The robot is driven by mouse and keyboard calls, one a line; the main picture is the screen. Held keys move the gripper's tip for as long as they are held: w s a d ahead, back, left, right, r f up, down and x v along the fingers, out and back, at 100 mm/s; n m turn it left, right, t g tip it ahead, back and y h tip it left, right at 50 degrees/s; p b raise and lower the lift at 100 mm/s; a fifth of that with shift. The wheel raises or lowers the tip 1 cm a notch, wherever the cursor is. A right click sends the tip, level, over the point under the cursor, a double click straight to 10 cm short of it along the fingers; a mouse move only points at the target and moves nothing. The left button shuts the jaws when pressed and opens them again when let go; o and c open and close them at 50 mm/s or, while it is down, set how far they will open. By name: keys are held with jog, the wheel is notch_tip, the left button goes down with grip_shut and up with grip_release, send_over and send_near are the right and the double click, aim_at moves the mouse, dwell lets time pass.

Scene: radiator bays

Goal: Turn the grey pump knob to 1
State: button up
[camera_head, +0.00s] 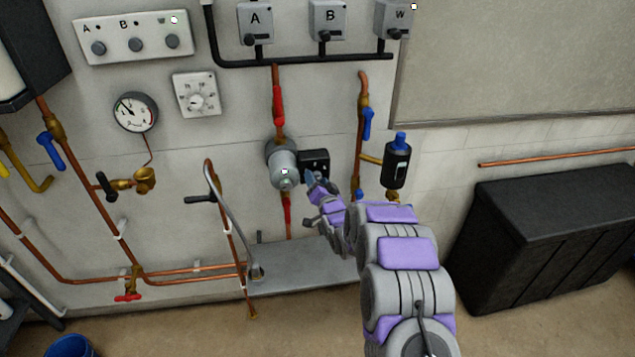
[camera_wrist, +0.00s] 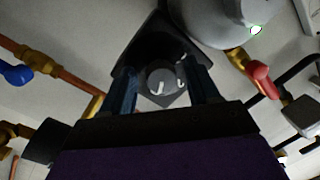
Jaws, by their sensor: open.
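The grey pump (camera_head: 283,165) is a rounded cylinder on the vertical pipe at the middle of the wall, with a black box (camera_head: 314,163) on its right side. In the wrist view the grey pump knob (camera_wrist: 160,78) shows on the dark box (camera_wrist: 150,42), with a pale pointer mark on its face. My gripper (camera_head: 315,190) is just below and in front of the box. In the wrist view its two fingers (camera_wrist: 163,88) are open, one on each side of the knob. I cannot tell whether they touch it. The knob's scale is not readable.
A blue-topped black cylinder (camera_head: 397,162) and a blue valve handle (camera_head: 368,124) are close right of the pump. A red-handled valve (camera_wrist: 258,78) is beside the pump in the wrist view. A grey ledge (camera_head: 300,268) is below. A black chest (camera_head: 560,235) stands at right.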

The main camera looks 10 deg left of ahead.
jog(key=c, duration=1)
jog(key=shift+d, duration=0.1)
